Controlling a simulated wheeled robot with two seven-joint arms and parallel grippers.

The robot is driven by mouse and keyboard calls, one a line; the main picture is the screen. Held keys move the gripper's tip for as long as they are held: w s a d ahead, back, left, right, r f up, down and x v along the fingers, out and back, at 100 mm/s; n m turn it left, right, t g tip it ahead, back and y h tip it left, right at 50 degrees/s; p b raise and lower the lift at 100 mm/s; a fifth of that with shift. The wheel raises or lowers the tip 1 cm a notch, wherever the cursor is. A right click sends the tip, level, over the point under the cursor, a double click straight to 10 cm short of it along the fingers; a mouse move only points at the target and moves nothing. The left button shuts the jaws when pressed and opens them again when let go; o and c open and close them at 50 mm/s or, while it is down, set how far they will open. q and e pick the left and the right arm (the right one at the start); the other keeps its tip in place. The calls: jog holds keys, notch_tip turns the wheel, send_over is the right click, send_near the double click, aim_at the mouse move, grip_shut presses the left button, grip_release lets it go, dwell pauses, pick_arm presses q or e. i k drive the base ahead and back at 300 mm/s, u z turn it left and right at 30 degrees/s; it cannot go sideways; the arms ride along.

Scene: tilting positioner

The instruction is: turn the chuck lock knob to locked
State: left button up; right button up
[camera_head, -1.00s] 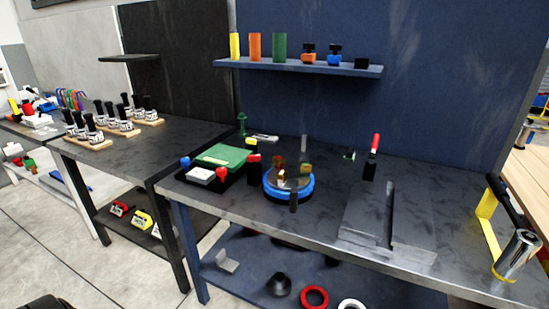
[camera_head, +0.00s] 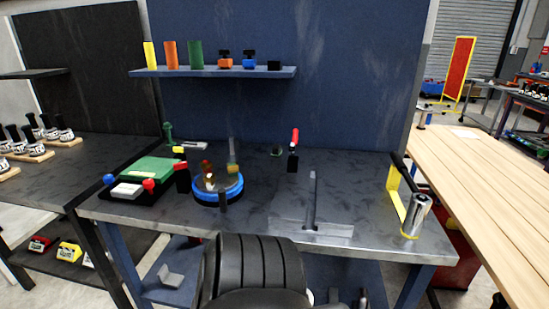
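The round positioner with a blue ring (camera_head: 207,198) sits on the dark bench, left of its middle. Small copper and yellowish jaw-like blocks (camera_head: 233,171) stand on its top. A small black piece (camera_head: 223,204) stands upright at the ring's front. I cannot tell which part is the chuck lock knob or how it is set. A black post with a red top (camera_head: 181,166) stands just left of the ring. Neither gripper is in view. A black ribbed part, probably mine, covers the bottom middle and hides part of the bench front.
A black-based box with a green top (camera_head: 148,168) and red and blue knobs is at the bench's left. A red-topped black lever (camera_head: 294,150) and a slotted plate (camera_head: 285,228) are right. A yellow bracket (camera_head: 396,198) and metal cylinder (camera_head: 418,214) stand at the right end.

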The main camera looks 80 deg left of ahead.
aim_at(180, 166)
jog(key=z, duration=0.25)
jog(key=k, duration=1.2)
jog(key=u, duration=1.85)
